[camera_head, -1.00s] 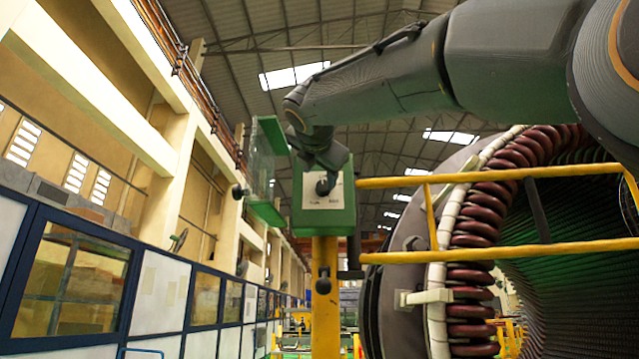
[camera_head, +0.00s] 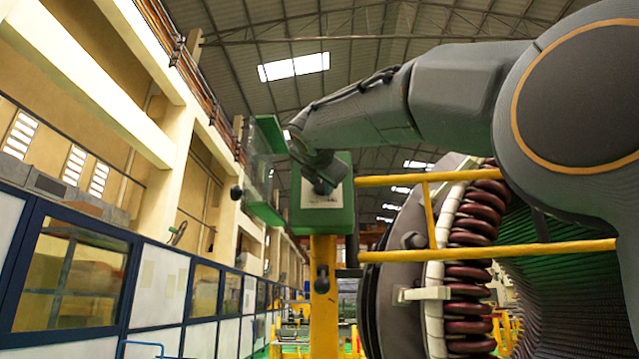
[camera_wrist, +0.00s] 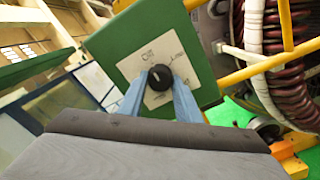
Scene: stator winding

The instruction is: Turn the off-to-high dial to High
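The dial is a round black knob (camera_wrist: 160,77) with a pale pointer line. It sits on a white label plate (camera_wrist: 183,66) on the face of a green box (camera_wrist: 118,48). Markings around the knob are too small to read surely. In the wrist view, the two blue fingers of my gripper (camera_wrist: 160,85) reach up on the left and right of the knob, with the knob between their tips. I cannot tell whether they press on it. In the head view, my gripper (camera_head: 321,178) is at the front of the green box (camera_head: 338,215) and partly hides the plate.
A yellow post (camera_head: 323,290) carries the box. A clear green-edged panel (camera_head: 260,170) stands just left. Yellow rails (camera_head: 490,251) and the large stator with dark red coils (camera_head: 470,272) lie close on the right. A blue-framed partition (camera_head: 110,270) runs along the left.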

